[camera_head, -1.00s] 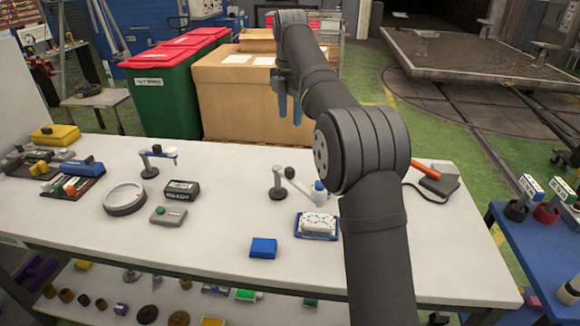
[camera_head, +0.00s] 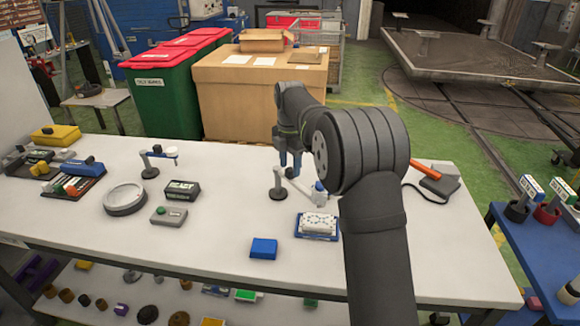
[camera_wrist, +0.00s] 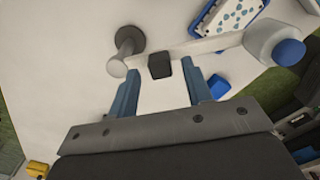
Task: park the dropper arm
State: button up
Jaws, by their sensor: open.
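The dropper arm stands on the bench on a grey post (camera_head: 277,186) with a dark round base. A pale bar (camera_head: 300,187) runs from the post to a bottle with a blue cap at its right end, partly hidden by my arm. In the wrist view the bar, a black knob (camera_wrist: 160,65) and the blue-capped bottle (camera_wrist: 272,42) show clearly. My gripper (camera_head: 288,165) is over the bar near the post, fingers pointing down. In the wrist view my gripper (camera_wrist: 162,78) is open, with the knob between and just beyond its fingertips. Contact cannot be told.
A blue tray with a white, dotted plate (camera_head: 317,225) sits below the bottle. A blue block (camera_head: 263,248), a READY sign box (camera_head: 182,190), a green-buttoned box (camera_head: 168,214) and a round dish (camera_head: 125,198) lie to the left. A second small arm (camera_head: 150,163) stands farther left.

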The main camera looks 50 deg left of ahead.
jog(key=shift+f, duration=0.6)
grip_shut()
